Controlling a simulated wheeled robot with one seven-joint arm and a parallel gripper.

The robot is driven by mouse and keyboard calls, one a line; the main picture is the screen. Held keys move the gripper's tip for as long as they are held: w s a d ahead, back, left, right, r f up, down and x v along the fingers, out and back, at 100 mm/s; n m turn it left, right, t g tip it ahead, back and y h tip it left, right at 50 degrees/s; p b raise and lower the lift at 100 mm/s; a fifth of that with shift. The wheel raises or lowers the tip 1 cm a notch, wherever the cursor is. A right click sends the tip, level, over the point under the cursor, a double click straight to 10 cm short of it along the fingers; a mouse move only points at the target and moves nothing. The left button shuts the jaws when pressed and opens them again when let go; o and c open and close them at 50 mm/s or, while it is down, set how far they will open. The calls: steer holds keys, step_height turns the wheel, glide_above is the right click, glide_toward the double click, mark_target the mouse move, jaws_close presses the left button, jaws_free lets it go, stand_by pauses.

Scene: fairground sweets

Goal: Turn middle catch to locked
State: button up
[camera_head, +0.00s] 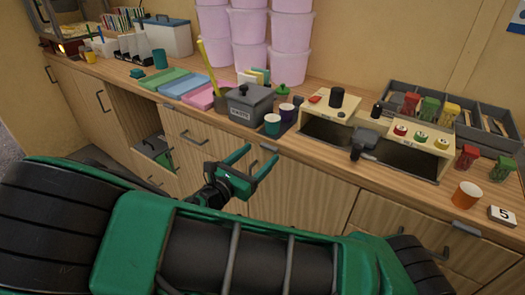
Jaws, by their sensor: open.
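My gripper (262,157) is open and empty, its green fingers held in front of the counter's cupboard fronts, below the worktop edge. No part is clearly marked as a catch.
An orange cup (466,195) and a number 5 card (502,215) stand at right. An open bay is at left.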

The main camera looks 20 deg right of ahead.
mark_target(267, 148)
steer(key=shift+x, duration=1.8)
steer(key=c, duration=1)
steer(key=shift+c, duration=0.2)
steer(key=shift+w+a+f+m, duration=0.15)
steer(key=shift+f+m, duration=0.3)
steer(key=shift+m, duration=2.5)
steer(key=shift+w+a+f+m, duration=0.15)
steer(key=shift+f+m, duration=0.25)
steer(key=shift+m, duration=2.6)
steer(key=shift+w+a+f+m, duration=0.15)
steer(key=shift+f+m, duration=0.3)
steer(key=shift+m, duration=2.5)
